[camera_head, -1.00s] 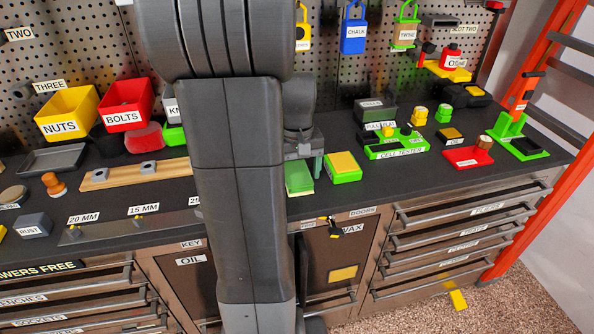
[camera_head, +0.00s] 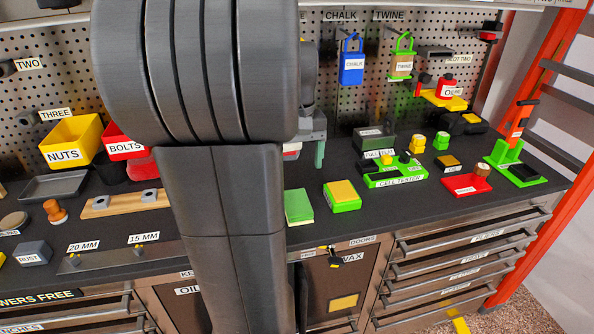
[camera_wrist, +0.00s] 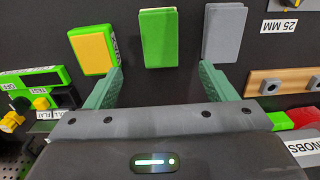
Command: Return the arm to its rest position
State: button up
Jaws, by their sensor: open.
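My arm (camera_head: 215,190) fills the left middle of the head view and hides part of the bench. My gripper (camera_wrist: 160,82) shows in the wrist view with its two green fingers spread apart and nothing between them. In the head view only part of it shows, with a green finger (camera_head: 320,152) beside the arm, above the bench. Ahead of the fingers in the wrist view lie a green block (camera_wrist: 158,38), a grey block (camera_wrist: 224,32) and a green block with a yellow top (camera_wrist: 93,50), all apart from the fingers.
The bench top (camera_head: 400,218) carries the green cell tester (camera_head: 395,177), a red tray (camera_head: 466,185), a yellow nuts bin (camera_head: 72,140) and a red bolts bin (camera_head: 122,150). A pegboard with a blue chalk holder (camera_head: 352,68) stands behind. Drawers (camera_head: 455,262) are below.

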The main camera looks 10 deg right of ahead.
dwell(0.3)
notch_tip(320, 180, down, 12)
jog(key=shift+f+b, duration=0.1)
jog(key=shift+b, duration=0.45)
notch_tip(320, 180, up, 4)
jog(key=shift+r, duration=0.75)
jog(key=shift+f, duration=0.1)
